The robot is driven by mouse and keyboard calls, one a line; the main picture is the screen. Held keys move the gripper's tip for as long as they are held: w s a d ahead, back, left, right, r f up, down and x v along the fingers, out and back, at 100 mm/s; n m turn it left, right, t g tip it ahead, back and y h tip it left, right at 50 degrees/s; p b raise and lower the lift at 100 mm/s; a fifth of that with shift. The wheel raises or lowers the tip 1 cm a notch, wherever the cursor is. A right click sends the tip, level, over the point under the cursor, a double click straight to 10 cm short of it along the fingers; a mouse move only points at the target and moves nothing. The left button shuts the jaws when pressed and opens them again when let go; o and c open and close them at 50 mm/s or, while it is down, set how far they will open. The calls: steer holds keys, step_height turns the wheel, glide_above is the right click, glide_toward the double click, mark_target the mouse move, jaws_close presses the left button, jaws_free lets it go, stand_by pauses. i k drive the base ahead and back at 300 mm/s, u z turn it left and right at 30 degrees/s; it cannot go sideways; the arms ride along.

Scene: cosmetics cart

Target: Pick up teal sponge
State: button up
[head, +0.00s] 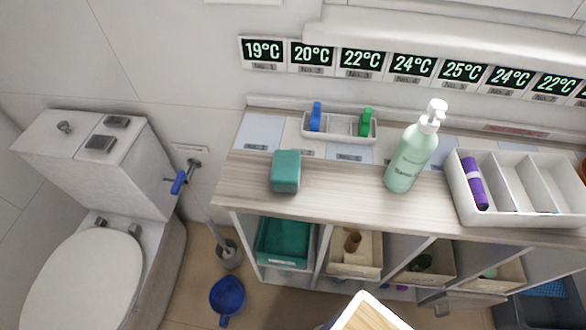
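The teal sponge (286,171) is a rounded block at the left part of the wooden cart top (335,190), near its front edge. It stands apart from the other items, and nothing covers it. My gripper is not in view.
Right of the sponge stands a pale green pump bottle (411,158). Behind is a small white tray (340,128) with blue and green items. A white divided box (508,190) holding a purple tube (475,184) is at right. A toilet (85,270) stands left. A pale-edged object (366,314) enters at bottom.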

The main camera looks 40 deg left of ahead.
mark_target(284, 174)
steer(key=k, duration=0.45)
steer(key=u, duration=0.5)
steer(key=i, duration=0.45)
steer(key=z, duration=1.65)
steer(key=k, duration=1.5)
steer(key=u, duration=1.15)
